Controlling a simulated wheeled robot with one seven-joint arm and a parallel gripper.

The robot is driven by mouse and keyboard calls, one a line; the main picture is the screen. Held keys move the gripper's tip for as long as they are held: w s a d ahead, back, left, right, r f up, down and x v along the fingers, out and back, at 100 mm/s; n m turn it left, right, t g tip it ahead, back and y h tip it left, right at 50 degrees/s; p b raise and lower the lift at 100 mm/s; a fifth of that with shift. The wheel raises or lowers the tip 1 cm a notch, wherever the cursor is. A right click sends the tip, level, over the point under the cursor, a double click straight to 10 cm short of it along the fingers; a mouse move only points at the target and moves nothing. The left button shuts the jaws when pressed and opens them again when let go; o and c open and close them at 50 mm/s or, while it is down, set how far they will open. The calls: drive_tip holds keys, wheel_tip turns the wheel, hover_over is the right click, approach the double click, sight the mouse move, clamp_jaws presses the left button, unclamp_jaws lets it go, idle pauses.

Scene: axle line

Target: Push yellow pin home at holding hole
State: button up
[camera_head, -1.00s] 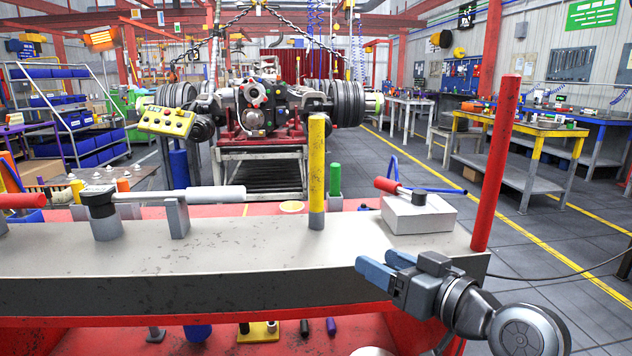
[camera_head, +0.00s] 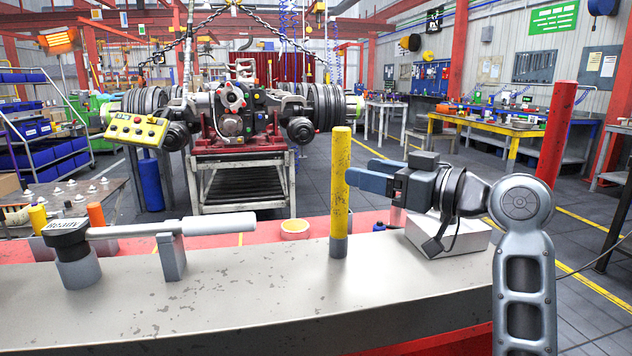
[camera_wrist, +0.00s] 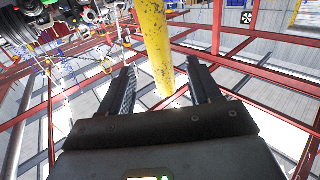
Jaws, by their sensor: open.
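The yellow pin (camera_head: 341,185) stands upright on the bench top, its foot in a short grey collar (camera_head: 338,246); the hole beneath is hidden. My gripper (camera_head: 358,172) is open and level, at the right side of the pin's upper part, with the blue fingertips pointing left at it. In the wrist view the pin (camera_wrist: 154,40) crosses the space between the two open fingers of my gripper (camera_wrist: 160,65). I cannot tell whether either finger touches it.
A torque wrench (camera_head: 150,230) rests on grey stands at the left of the bench (camera_head: 230,285). A white block (camera_head: 455,237) sits beneath my wrist. A tall red post (camera_head: 556,135) stands at right. The bench front is clear.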

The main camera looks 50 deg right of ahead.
sight(341, 138)
drive_tip(key=w+p, duration=0.1)
drive_tip(key=w, duration=0.7)
drive_tip(key=shift+w+a+r+p, duration=0.15)
drive_tip(key=shift+a+p, duration=0.15)
drive_tip(key=shift+p, duration=0.1)
clamp_jaws()
